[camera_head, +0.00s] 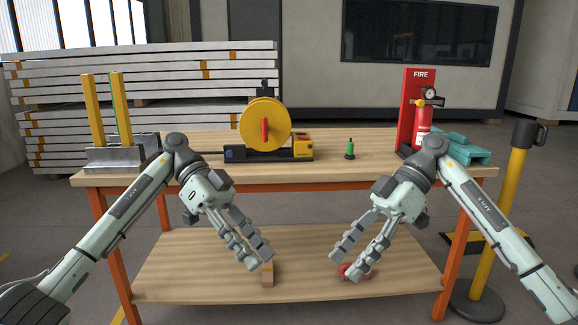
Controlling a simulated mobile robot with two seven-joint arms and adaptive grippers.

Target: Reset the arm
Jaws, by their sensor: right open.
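My left gripper (258,258) hangs down in front of the table, its fingers pointing down and right toward the lower shelf. Its fingers lie close together from this angle, so I cannot tell if it is open. I cannot see anything held in the right gripper.
The tabletop (320,173) carries a yellow disc machine (265,124), a green bottle (350,150), a red fire extinguisher stand (412,95), a teal object (465,148) and a grey holder with yellow posts (118,155). The lower shelf (200,265) is mostly clear. A yellow post (500,215) stands right.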

